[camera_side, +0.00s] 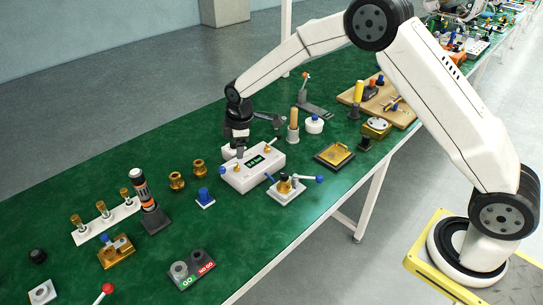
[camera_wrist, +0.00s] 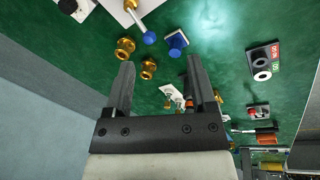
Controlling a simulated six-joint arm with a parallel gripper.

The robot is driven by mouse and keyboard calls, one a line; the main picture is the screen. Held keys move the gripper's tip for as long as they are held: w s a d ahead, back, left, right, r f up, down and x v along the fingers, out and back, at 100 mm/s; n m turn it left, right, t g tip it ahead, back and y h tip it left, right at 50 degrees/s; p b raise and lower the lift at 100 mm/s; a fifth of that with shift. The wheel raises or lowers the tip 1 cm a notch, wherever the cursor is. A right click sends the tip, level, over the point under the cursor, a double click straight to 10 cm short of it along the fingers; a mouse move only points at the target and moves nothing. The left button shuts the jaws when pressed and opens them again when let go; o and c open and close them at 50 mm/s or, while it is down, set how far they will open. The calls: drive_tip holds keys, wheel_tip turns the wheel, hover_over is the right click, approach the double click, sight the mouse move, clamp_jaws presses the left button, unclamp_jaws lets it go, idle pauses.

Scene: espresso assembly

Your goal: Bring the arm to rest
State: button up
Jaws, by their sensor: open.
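My gripper (camera_side: 279,121) hangs above the far part of the green table in the side view, near the white box with a dark display (camera_side: 262,161). In the wrist view its two dark fingers stand wide apart with a clear gap between the tips (camera_wrist: 162,72), and I see nothing held.
Near the arm stand a tall wooden-handled part (camera_side: 293,120), a gold-topped dark tray (camera_side: 334,154) and a part with blue-knobbed levers (camera_side: 287,187). A black-and-orange upright tool (camera_side: 143,190) and a GO/NO GO block (camera_side: 193,270) stand nearer. Bare green table (camera_side: 100,175) lies along the far edge.

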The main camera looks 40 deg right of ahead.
drive_tip(key=s+d+r+m, duration=0.2)
drive_tip(key=s+m, duration=0.4)
drive_tip(key=s, duration=0.8)
drive_tip(key=s+d+r+m, duration=0.3)
drive_tip(key=s+m, duration=0.3)
drive_tip(key=s, duration=0.7)
drive_tip(key=shift+s+d, duration=0.2)
drive_tip(key=shift+s, duration=0.15)
